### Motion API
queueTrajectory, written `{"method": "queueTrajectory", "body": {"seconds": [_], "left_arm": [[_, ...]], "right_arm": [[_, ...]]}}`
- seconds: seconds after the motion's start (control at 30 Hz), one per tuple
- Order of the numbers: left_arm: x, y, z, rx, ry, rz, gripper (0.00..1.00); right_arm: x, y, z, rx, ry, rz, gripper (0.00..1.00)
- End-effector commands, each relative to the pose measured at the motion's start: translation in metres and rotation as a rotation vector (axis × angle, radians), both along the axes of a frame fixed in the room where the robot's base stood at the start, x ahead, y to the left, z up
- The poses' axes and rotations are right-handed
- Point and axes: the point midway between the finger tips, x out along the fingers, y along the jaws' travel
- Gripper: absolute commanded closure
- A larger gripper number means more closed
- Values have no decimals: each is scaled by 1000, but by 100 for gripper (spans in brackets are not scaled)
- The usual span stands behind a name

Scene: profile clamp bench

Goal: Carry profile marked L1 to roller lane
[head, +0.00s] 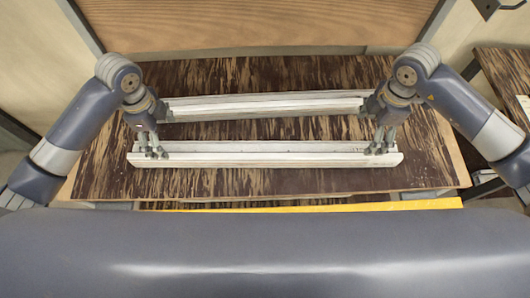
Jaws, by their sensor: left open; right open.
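Two long white profiles lie parallel on the dark-streaked bench, running left to right. The near profile (265,153) is the longer-looking one and the far profile (265,105) lies behind it. I cannot read an L1 mark on either; a small dark mark shows near the right end of the near one. My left gripper (156,153) points down at the near profile's left end. My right gripper (380,148) points down at its right end. Both are open, with fingertips at or just over the near profile; I cannot tell whether they touch it.
The bench (260,182) has free surface in front of and between the profiles. A yellow strip (330,208) runs below its front edge. A wooden panel (250,25) stands behind. Another streaked surface (505,72) is at the far right; the roller lane cannot be made out.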

Motion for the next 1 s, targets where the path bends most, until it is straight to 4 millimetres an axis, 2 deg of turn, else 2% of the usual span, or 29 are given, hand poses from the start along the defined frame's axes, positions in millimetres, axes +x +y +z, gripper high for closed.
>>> {"method": "queueTrajectory", "body": {"seconds": [0.4, 0.6, 0.77, 1.0], "left_arm": [[-2, 0, -70, 0, 6, 1, 18], [-1, 0, -95, -1, 4, 1, 18], [-1, 0, -103, 0, 2, 0, 18], [-1, 0, -104, 0, 1, -1, 18]], "right_arm": [[-1, 0, -70, 1, 4, 0, 18], [0, 1, -95, 1, 2, 1, 18], [0, 0, -103, 1, 1, 1, 18], [0, 0, -104, 1, 1, 1, 18]]}}
